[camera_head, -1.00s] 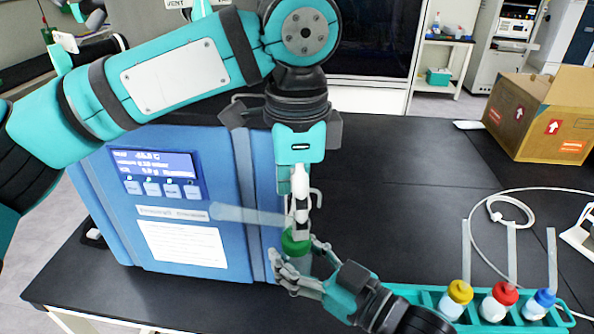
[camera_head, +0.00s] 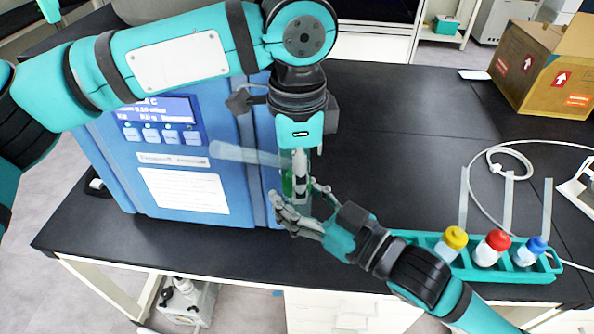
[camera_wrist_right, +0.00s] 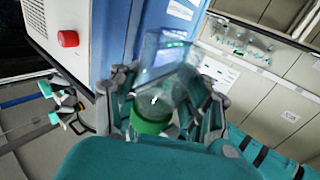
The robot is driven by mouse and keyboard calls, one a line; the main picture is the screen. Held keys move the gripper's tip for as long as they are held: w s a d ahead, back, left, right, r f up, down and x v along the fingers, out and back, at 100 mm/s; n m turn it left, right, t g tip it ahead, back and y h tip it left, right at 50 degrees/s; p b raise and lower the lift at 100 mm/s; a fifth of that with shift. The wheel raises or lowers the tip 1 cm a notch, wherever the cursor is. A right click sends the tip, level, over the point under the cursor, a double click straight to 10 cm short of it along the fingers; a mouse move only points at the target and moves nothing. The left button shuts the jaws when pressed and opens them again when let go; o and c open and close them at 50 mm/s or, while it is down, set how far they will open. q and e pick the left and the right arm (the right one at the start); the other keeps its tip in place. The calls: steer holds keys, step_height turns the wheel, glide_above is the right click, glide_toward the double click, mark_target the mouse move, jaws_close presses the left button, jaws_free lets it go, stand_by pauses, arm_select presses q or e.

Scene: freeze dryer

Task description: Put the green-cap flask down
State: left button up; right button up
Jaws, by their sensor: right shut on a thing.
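The green-cap flask (camera_head: 287,184) is by the right front edge of the blue freeze dryer, largely hidden behind the grippers in the head view. My right gripper (camera_head: 298,203) comes in from the lower right and is shut on it. In the right wrist view, the clear flask body and green cap (camera_wrist_right: 150,118) show between the fingers. My left gripper (camera_head: 301,170) points down just above and beside the flask; its finger opening is unclear, and I cannot tell whether it touches. The teal rack (camera_head: 500,272) holds flasks with yellow (camera_head: 455,238), red (camera_head: 498,240) and blue (camera_head: 537,244) caps.
The blue freeze dryer (camera_head: 185,190) stands at left, with a clear tube (camera_head: 245,154) reaching toward the grippers. A cardboard box (camera_head: 545,70) and a white cable (camera_head: 490,172) are at right. The black table (camera_head: 400,130) is clear in the middle.

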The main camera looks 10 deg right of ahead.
arm_select(q)
steer(key=c, duration=0.7)
arm_select(e)
steer(key=o, duration=1.5)
steer(key=shift+o, duration=0.2)
